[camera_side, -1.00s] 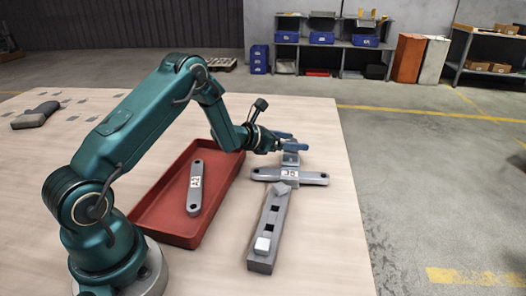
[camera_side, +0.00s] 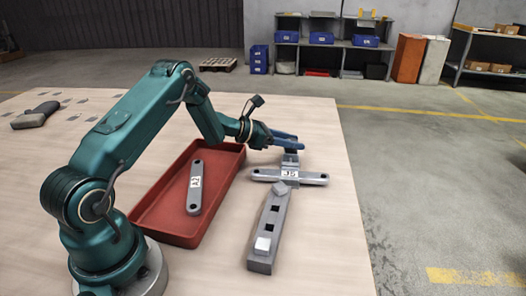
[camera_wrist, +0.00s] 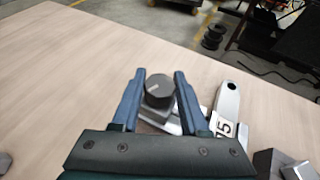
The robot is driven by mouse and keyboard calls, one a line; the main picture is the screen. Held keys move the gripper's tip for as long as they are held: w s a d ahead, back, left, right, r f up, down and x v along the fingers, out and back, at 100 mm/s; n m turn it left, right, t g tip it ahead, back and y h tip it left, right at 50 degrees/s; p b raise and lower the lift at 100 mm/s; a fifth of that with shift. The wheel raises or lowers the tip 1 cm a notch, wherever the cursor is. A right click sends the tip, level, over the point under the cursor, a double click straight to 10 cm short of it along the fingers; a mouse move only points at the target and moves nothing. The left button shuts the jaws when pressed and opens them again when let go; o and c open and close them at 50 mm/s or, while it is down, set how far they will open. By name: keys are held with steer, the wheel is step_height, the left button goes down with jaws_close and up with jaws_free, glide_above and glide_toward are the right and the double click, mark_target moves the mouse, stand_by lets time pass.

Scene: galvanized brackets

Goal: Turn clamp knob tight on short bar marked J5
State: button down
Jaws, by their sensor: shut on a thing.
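The short bar marked J5 (camera_side: 314,179) lies across the far end of a long grey rail (camera_side: 268,228), its label facing up. It also shows in the wrist view (camera_wrist: 228,101), right of my fingers. The dark clamp knob (camera_wrist: 158,88) is between my two blue fingers in the wrist view. My gripper (camera_side: 293,142) is shut on it, above the bar's far side. In the side view the fingers hide the knob. How tight the knob is cannot be told.
A red tray (camera_side: 160,222) left of the rail holds a bar marked A2 (camera_side: 195,188). A dark hand tool (camera_side: 36,116) lies far left. The table right of the rail is clear.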

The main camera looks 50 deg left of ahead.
steer(key=shift+m+g+h, duration=0.6)
steer(key=shift+m+h, duration=0.7)
steer(key=shift+h, duration=0.1)
steer(key=shift+r+m+g+h, duration=0.1)
steer(key=shift+m+g+h, duration=0.7)
steer(key=shift+m+h, duration=0.25)
steer(key=shift+c, duration=2.1)
jaws_free()
steer(key=shift+v, duration=2.55)
